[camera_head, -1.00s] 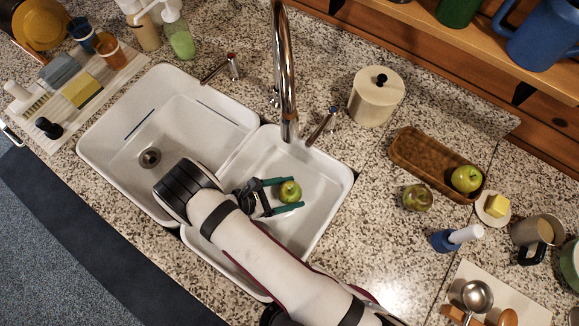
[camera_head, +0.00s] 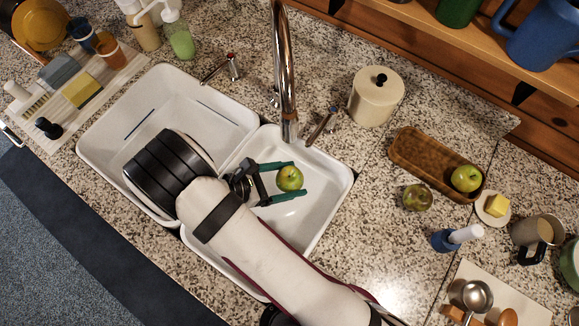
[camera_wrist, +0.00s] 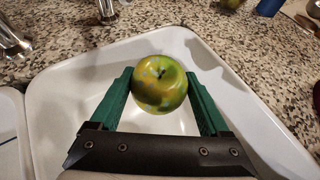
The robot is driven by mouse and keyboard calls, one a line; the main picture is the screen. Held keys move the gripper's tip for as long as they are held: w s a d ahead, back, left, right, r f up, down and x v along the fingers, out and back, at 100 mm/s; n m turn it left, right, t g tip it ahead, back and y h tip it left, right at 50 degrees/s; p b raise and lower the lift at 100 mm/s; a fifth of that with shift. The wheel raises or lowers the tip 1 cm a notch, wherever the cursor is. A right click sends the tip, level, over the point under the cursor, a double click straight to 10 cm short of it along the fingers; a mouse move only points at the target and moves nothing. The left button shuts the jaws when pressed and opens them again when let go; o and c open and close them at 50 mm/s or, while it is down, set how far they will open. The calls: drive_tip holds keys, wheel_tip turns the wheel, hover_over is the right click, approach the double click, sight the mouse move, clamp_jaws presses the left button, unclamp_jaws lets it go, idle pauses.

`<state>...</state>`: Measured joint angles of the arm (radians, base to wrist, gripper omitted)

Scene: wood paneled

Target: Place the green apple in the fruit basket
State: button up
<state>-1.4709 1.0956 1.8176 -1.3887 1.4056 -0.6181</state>
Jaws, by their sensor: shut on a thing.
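A green apple (camera_head: 290,179) with brownish patches is held between the green fingers of my gripper (camera_head: 299,177), over the right sink basin (camera_head: 325,185). The wrist view also shows the apple (camera_wrist: 159,84) between both fingers, stem toward the camera, with the white basin behind it. The fruit basket, a brown oblong tray (camera_head: 420,155), stands on the counter to the right of the sink. A second green apple (camera_head: 466,178) lies in its right end. A browner green fruit (camera_head: 417,197) lies on the counter just in front of the basket.
The tall faucet (camera_head: 287,80) rises behind the basins, with a handle (camera_head: 322,126) to its right. A lidded cream canister (camera_head: 376,97) stands between sink and basket. A blue-based brush (camera_head: 458,238) and a butter dish (camera_head: 494,208) stand near the basket. A shelf overhangs the back right.

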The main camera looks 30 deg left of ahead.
drive_tip(key=c, duration=0.4)
drive_tip(key=shift+o, duration=0.2)
drive_tip(key=w+d+r+m+g+h, duration=0.1)
drive_tip(key=w+d+r+m+g, duration=0.15)
drive_tip(key=d, duration=0.65)
drive_tip(key=w+d+r+m+g+h, duration=0.1)
drive_tip(key=w+d+r+m+h, duration=0.15)
drive_tip(key=d, duration=0.55)
drive_tip(key=w+d+r+m+g+h, duration=0.15)
drive_tip(key=d+r, duration=0.25)
drive_tip(key=d, duration=0.5)
drive_tip(key=w+a+r+n+t+y, duration=0.1)
drive_tip(key=w+a+n+t+y, duration=0.1)
drive_tip(key=w, duration=0.6)
drive_tip(key=w+a+r+n+t+y, duration=0.2)
drive_tip(key=w+a+n+t+y, duration=0.1)
drive_tip(key=w, duration=0.6)
drive_tip(key=shift+w+a+n, duration=0.15)
drive_tip(key=shift+a+n, duration=0.15)
drive_tip(key=shift+n, duration=0.45)
